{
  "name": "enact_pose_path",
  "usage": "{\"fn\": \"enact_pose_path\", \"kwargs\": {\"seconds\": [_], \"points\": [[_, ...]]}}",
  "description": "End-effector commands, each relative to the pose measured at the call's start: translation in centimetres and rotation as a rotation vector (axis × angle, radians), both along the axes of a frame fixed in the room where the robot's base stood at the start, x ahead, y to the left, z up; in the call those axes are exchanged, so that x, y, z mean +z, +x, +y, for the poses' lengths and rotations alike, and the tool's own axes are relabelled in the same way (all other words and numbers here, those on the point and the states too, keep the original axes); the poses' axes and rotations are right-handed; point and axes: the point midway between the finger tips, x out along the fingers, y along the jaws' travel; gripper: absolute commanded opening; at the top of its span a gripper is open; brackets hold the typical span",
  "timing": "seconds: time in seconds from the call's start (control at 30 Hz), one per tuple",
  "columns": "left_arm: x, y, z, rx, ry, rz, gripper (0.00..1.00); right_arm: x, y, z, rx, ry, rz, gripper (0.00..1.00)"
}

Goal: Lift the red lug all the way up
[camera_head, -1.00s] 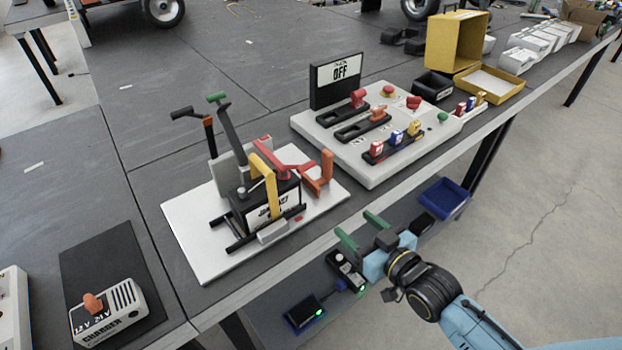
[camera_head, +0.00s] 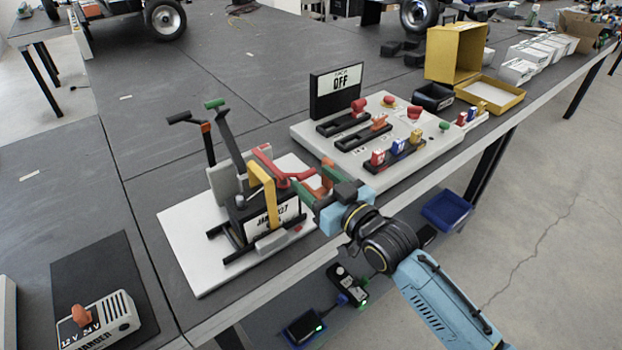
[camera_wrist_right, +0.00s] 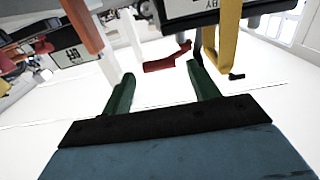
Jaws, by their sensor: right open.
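The red lug (camera_head: 272,162) is a bent red arm on top of the black battery (camera_head: 240,215), which stands in a frame on the white board (camera_head: 190,270). In the right wrist view the red lug (camera_wrist_right: 166,62) shows ahead, between the two fingers and apart from them. My right gripper (camera_head: 312,181) is open, its green fingers just right of the lug's end. The wrist view also shows the open fingers (camera_wrist_right: 161,84) with nothing between their tips. My left gripper is not in view.
A yellow strap (camera_head: 262,185) crosses the battery beside the lug. An orange post (camera_head: 327,172) stands close to my right fingers. Tall black levers (camera_head: 228,132) rise behind. A grey switch panel (camera_head: 370,178) lies to the right, and a charger (camera_head: 97,318) at the near left.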

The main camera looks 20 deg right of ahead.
Motion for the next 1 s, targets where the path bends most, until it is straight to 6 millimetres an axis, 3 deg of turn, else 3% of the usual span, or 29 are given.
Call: {"fn": "enact_pose_path", "kwargs": {"seconds": [0.2, 0.53, 1.0], "points": [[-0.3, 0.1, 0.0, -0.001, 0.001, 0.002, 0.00, 0.0, 1.8, 0.6, 0.000, 0.001, 0.000, 0.60], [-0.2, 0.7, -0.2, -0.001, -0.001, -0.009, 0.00, 0.0, 2.1, 0.7, 0.000, 0.000, 0.000, 0.60], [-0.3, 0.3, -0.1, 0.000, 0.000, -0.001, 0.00, 0.0, 2.0, 0.7, 0.000, 0.000, 0.001, 0.00]]}}
